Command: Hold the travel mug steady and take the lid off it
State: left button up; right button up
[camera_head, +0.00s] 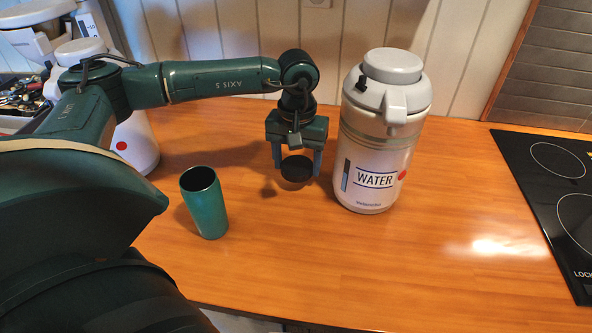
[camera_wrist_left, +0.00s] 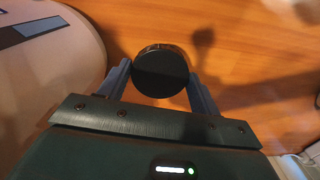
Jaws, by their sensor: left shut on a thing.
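The green travel mug (camera_head: 207,208) stands upright on the wooden counter with its top open and its dark inside showing. My left gripper (camera_head: 297,172) is shut on the round black lid (camera_head: 297,169). It holds the lid to the right of the mug, apart from it and seemingly above the counter, with a shadow to the left. In the left wrist view the lid (camera_wrist_left: 161,71) sits between the two fingers of the gripper (camera_wrist_left: 161,85). The mug does not show in the left wrist view. My right gripper is not in view.
A large white water dispenser (camera_head: 384,140) stands close to the right of my left gripper. Another white container (camera_head: 137,139) is partly hidden behind my left arm. A black cooktop (camera_head: 545,190) lies at the right. The front middle of the counter (camera_head: 330,260) is clear.

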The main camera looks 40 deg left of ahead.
aim_at(297, 165)
pick_arm(q)
jog(key=shift+f, duration=1.85)
jog(key=o, duration=1.1)
jog(key=shift+f, duration=0.1)
notch_tip(297, 165, up, 12)
jog(key=shift+r+b, duration=0.15)
jog(key=shift+b, duration=0.4)
